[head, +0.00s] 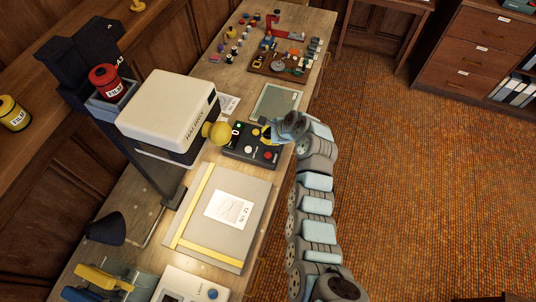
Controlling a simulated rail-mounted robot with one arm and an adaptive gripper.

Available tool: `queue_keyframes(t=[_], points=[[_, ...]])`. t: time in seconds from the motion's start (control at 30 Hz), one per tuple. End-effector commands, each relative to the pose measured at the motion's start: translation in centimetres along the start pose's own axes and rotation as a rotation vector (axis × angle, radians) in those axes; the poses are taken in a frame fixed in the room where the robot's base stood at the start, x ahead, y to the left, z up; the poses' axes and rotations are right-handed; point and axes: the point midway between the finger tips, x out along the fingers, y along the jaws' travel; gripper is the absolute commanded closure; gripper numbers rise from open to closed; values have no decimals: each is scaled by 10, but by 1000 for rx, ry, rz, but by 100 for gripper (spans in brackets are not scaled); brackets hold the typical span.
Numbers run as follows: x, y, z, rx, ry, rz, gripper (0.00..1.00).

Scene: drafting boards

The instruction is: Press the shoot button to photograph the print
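The black control box (236,154) sits on the bench beside the white copy-camera head (168,112), with small white, red and other coloured controls on top. I cannot read its labels, so I cannot tell which control is the shoot button. The print (229,208), a white sheet with a drawing and a number, lies on the grey board (213,245) below the camera. My gripper (269,131) is over the far right part of the box. The fingers are small and partly hidden, so contact and opening are unclear.
Yellow strips (193,207) border the board. A yellow knob (215,132) sticks out from the camera head. Beyond the box are a green-grey mat (276,101) and a brown tray (262,68) of small items. The right bench edge is beside my arm; open floor lies right.

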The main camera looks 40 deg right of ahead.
Motion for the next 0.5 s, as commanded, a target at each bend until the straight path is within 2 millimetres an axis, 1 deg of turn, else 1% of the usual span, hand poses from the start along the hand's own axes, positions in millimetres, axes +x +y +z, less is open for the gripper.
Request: queue_keyframes(t=[0.27,0.5], points=[[3,2,-2,-1,0,-1,100],[18,10,-10,0,0,0,100]])
